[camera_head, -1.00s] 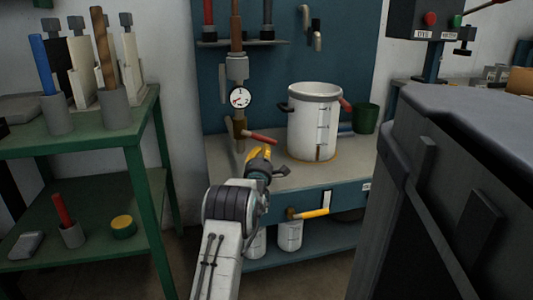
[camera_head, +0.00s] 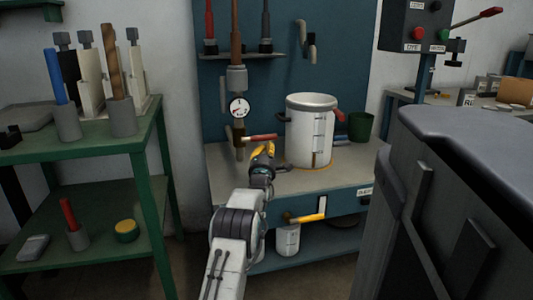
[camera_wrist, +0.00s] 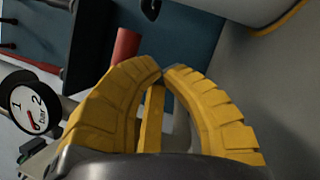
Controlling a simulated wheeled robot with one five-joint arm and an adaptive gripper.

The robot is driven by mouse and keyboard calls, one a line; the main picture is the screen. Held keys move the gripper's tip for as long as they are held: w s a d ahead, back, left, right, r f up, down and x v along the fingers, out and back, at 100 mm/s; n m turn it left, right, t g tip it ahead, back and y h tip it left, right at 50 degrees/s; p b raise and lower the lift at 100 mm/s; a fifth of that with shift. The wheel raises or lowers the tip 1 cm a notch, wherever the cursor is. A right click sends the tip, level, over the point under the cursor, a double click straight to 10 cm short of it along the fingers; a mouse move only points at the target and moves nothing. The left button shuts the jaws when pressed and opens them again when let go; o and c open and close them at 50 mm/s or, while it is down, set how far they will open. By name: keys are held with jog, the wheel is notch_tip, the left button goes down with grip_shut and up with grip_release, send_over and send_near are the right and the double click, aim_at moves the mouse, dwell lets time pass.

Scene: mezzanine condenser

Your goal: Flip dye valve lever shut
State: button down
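A red-handled lever (camera_head: 260,137) sticks out to the right, about level, from the vertical brown pipe below a round gauge (camera_head: 239,107). No readable label shows that it is the dye valve. My yellow-fingered gripper (camera_head: 264,150) is just below and in front of this lever's handle. In the wrist view the red handle (camera_wrist: 125,45) shows beyond the left finger. The fingertips (camera_wrist: 162,70) meet there, with no object seen between them. Whether they touch the lever is unclear. The gauge also shows in the wrist view (camera_wrist: 35,108).
A white pot (camera_head: 311,132) with red-tipped handle stands right of my gripper on the grey bench (camera_head: 220,172). A yellow-handled lever (camera_head: 307,217) sits on the bench front. A green shelf (camera_head: 80,144) stands left, a dark machine (camera_head: 430,200) close on the right.

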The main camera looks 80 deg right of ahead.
jog(key=shift+s+r, duration=0.15)
jog(key=shift+r, duration=0.2)
dwell(0.4)
jog(key=v, duration=1.2)
dwell(0.5)
jog(key=shift+f, duration=0.1)
dwell(0.8)
